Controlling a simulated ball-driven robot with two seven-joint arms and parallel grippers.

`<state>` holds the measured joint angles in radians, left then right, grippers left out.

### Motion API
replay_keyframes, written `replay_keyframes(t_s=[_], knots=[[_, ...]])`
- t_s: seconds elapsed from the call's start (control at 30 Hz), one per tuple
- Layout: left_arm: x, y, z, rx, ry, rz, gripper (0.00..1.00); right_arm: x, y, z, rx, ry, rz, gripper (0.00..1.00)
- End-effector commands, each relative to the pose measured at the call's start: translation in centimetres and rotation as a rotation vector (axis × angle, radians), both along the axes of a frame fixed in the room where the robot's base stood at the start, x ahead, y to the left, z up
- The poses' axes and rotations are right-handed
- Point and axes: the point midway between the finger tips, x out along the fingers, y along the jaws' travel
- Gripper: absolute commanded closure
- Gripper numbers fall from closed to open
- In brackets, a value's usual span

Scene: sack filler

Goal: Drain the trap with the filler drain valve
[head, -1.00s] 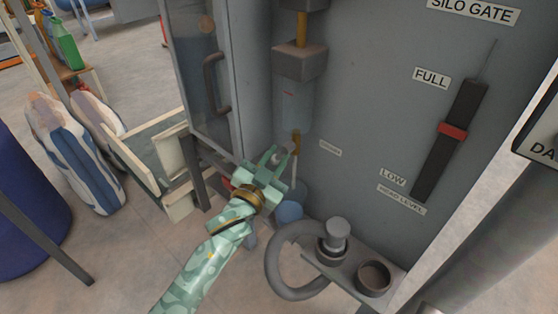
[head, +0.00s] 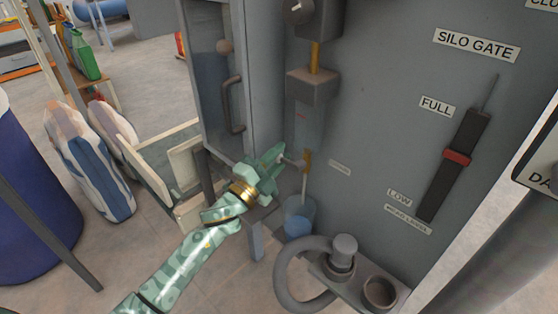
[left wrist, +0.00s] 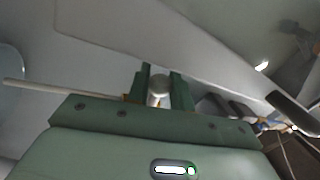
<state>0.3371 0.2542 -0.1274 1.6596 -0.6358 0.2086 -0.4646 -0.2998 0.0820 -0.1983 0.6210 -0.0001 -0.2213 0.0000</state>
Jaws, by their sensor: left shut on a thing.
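The trap (head: 308,125) is a clear bowl under a grey block on the cabinet's front. The brass filler drain valve (head: 307,160) is below it, with a pale thin tube (head: 304,186) hanging down into a blue bucket (head: 299,220). My left gripper (head: 282,158) is at the valve's left side, shut on its handle. In the left wrist view, the handle's pale round end (left wrist: 159,86) sits between the two green fingers, and the pale tube (left wrist: 60,91) runs off to the left. I cannot see any liquid flowing. My right gripper is out of view.
The grey cabinet (head: 385,75) carries a SILO GATE gauge (head: 455,158) at right. A grey hose (head: 290,275) and a cup holder (head: 380,292) are low in front.

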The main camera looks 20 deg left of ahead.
Motion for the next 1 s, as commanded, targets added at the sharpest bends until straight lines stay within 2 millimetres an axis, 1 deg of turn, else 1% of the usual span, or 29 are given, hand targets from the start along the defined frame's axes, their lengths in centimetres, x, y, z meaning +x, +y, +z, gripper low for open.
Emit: replay_keyframes(t_s=[0.03, 0.3, 0.83, 0.87, 0.9, 0.93, 1.0], knots=[[0.01, 0.03, 0.32, 0.023, -0.010, -0.001, 1.00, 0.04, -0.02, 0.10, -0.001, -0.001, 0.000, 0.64], [0.03, 0.00, 0.83, 0.106, -0.041, -0.001, 1.00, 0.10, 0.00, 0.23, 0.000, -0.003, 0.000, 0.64], [0.02, -0.03, 0.95, 0.127, -0.049, -0.002, 1.00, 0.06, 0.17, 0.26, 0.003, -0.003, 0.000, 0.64], [0.02, -0.03, 0.95, 0.127, -0.049, -0.001, 0.72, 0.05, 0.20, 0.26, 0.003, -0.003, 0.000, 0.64], [0.02, -0.03, 0.95, 0.127, -0.049, -0.001, 0.61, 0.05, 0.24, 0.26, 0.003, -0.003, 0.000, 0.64], [0.02, -0.03, 0.95, 0.127, -0.049, -0.001, 0.56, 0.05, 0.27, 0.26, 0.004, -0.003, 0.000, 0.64], [0.02, -0.03, 0.92, 0.126, -0.048, -0.002, 0.56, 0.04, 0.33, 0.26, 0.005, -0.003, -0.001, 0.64]])
